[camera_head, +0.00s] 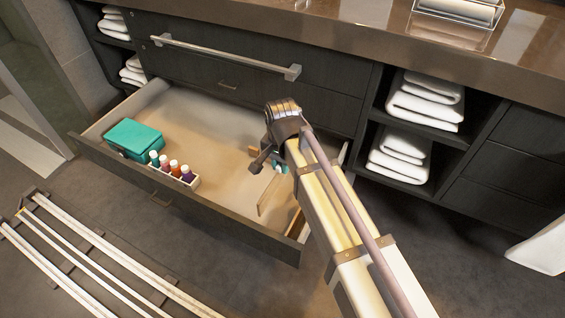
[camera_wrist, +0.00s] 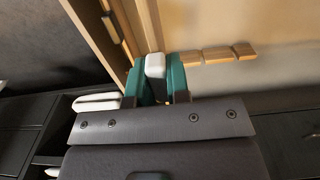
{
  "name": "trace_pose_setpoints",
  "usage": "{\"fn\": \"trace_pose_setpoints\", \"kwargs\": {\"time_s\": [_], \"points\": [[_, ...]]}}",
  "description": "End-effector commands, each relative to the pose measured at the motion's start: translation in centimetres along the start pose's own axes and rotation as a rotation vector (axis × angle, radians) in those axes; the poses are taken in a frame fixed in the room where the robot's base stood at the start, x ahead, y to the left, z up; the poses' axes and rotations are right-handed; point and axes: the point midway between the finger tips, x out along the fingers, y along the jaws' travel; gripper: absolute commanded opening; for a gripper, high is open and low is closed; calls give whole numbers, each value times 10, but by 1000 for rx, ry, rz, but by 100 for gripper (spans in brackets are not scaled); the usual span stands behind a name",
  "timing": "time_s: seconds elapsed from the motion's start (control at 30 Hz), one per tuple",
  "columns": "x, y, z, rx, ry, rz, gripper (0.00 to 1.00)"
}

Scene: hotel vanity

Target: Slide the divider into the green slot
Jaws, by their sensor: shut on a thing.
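The divider (camera_head: 269,194) is a thin light wooden panel standing in the right part of the open drawer. In the wrist view its wooden strip (camera_wrist: 150,22) runs up from a white piece between the fingers. My gripper (camera_head: 279,168), with teal fingertips, is at the divider's far end. In the wrist view my gripper (camera_wrist: 158,82) is shut on the divider at that white piece. I cannot make out a green slot in either view; my arm hides part of the drawer's right side.
The open drawer (camera_head: 185,195) holds a teal box (camera_head: 133,139) and a rack of small bottles (camera_head: 173,168) at the left. Small wooden blocks (camera_wrist: 217,54) line an edge near my gripper. The drawer's middle floor is clear. A long handle (camera_head: 225,57) sticks out above.

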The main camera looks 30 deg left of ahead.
Motion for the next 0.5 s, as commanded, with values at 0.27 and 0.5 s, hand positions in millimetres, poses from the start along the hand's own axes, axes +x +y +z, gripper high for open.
{"fn": "trace_pose_setpoints", "kwargs": {"time_s": [0.27,0.5], "points": [[28,0,0,0,0,0,0],[58,0,0,1,0,0,0]]}}
